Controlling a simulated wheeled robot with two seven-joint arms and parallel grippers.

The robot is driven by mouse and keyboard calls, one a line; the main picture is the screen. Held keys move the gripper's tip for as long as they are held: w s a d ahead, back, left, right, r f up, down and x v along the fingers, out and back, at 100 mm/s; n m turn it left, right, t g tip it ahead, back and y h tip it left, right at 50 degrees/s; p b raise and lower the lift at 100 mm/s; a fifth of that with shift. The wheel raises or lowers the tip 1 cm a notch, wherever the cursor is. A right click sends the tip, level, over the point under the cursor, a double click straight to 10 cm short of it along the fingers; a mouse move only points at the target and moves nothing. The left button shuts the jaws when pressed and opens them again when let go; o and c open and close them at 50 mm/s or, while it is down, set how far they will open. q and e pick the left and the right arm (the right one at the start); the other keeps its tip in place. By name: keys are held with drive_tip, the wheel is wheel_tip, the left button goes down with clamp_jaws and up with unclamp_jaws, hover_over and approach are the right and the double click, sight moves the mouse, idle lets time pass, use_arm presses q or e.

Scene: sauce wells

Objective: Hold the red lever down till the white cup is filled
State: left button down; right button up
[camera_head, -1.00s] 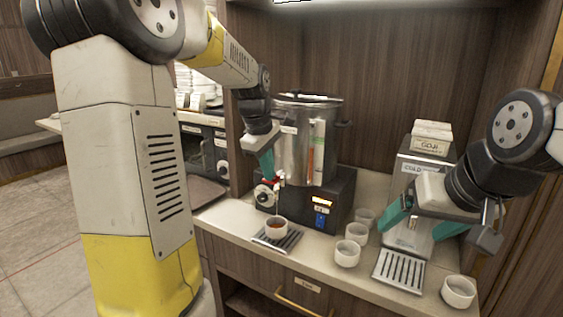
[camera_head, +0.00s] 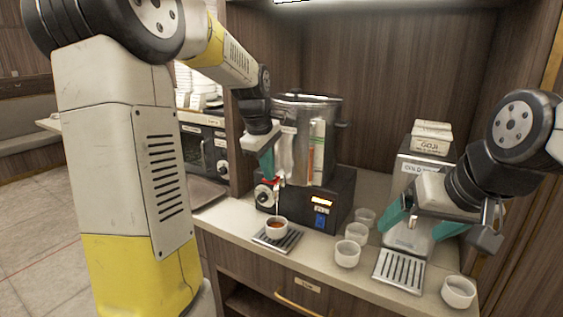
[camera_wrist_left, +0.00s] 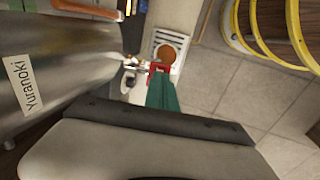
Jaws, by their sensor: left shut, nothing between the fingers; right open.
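The white cup (camera_head: 277,231) stands upright on the drip tray below the urn's tap, with reddish-brown liquid inside. The cup also shows from above in the left wrist view (camera_wrist_left: 166,55). A thin stream seems to run from the tap into it. The red lever (camera_head: 275,181) is on the tap at the front of the steel urn (camera_head: 300,140); it also shows in the left wrist view (camera_wrist_left: 154,67). My left gripper (camera_head: 267,175) is shut and empty, its teal fingertips at the lever and seemingly touching it. My right gripper (camera_head: 418,222) is open in front of the second dispenser.
Several white cups stand on the counter, such as one (camera_head: 347,254) right of the drip tray (camera_head: 263,241) and one at the far right (camera_head: 458,291). The second dispenser (camera_head: 412,165), with a "GOJI" box on top, has its own slatted tray (camera_head: 399,271).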

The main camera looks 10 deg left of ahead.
use_arm(q)
drive_tip(key=shift+r, duration=0.8)
wheel_tip(320, 180, up, 14)
drive_tip(key=shift+s+a, duration=0.15)
drive_tip(key=shift+s, duration=0.25)
drive_tip(key=s+d+f+m+t, duration=0.1)
drive_tip(key=s+f+m, duration=0.3)
drive_tip(key=s, duration=0.3)
drive_tip(key=s+d+f+m+t, duration=0.1)
drive_tip(key=s+d+f+m, duration=0.1)
drive_tip(key=s+f+m, duration=0.2)
drive_tip(key=s+d+f+m+t+h, duration=0.1)
drive_tip(key=s+f+m, duration=0.3)
drive_tip(key=s, duration=0.6)
drive_tip(key=m, duration=0.2)
drive_tip(key=shift+s+d+f+m, duration=0.25)
drive_tip(key=shift+s+m, duration=0.05)
drive_tip(key=shift+s, duration=0.1)
